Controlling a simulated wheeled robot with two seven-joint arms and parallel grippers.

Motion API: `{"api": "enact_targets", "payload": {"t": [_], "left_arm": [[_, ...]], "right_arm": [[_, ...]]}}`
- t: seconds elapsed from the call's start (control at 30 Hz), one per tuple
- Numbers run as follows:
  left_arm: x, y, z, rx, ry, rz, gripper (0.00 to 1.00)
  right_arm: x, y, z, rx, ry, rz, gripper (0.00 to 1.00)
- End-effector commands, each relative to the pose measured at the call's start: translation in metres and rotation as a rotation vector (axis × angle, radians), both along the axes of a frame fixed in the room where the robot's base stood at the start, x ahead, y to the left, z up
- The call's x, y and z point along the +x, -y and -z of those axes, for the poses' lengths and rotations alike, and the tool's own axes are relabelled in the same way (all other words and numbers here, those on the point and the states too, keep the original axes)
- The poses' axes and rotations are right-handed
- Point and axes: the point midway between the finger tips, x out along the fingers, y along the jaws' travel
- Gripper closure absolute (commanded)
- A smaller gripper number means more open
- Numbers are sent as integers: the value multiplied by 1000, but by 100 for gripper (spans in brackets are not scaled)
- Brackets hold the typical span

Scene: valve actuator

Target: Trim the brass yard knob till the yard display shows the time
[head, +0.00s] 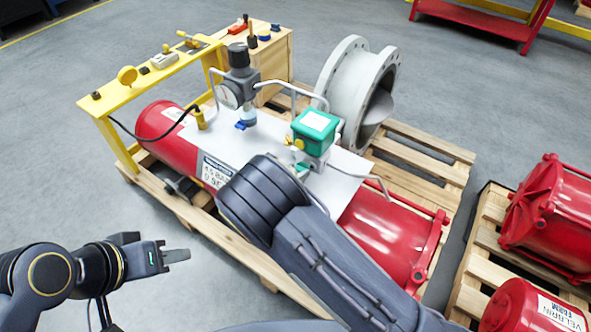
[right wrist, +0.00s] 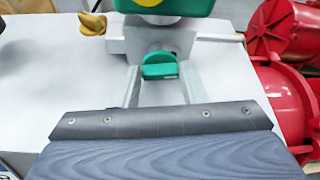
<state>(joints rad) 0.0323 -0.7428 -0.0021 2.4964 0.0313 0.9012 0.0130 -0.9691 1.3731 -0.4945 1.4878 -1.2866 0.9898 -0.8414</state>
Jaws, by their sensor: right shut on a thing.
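A green box (head: 312,140) with a pale, blank-looking top face (head: 316,121) stands on the white plate over a red cylinder. A small brass knob (head: 297,143) is on its left side; brass also shows in the right wrist view (right wrist: 92,22). A green tab (right wrist: 160,70) sits below the box. My right gripper (right wrist: 160,76) has its fingers on both sides of this tab and is shut on it. In the head view my right arm hides most of that gripper. My left gripper (head: 177,255) is away from the unit at lower left, edge-on. No display text is readable.
A grey regulator with a gauge (head: 231,95) and pipes stands left of the green box. A yellow frame (head: 150,80) and wooden box (head: 270,65) are behind. A grey flanged pipe (head: 340,75) stands on the pallet. Red cylinders (head: 550,215) lie at right.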

Motion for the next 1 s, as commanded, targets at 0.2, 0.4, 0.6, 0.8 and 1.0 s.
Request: {"api": "enact_targets", "payload": {"t": [0.2, 0.4, 0.6, 0.8, 1.0], "left_arm": [[0, 0, -10, 0, 0, 0, 64], [0, 0, -11, 0, 0, 0, 64], [0, 0, -10, 0, 0, 0, 64], [0, 0, -10, 0, 0, 0, 64], [0, 0, -10, 0, 0, 0, 64]], "right_arm": [[2, -2, 0, -133, -98, 1, 85], [3, -4, 2, -244, -178, 0, 85], [4, -5, 2, -325, -236, 0, 85], [4, -6, 3, -367, -266, -2, 85], [4, -6, 2, -377, -273, -1, 85]]}}
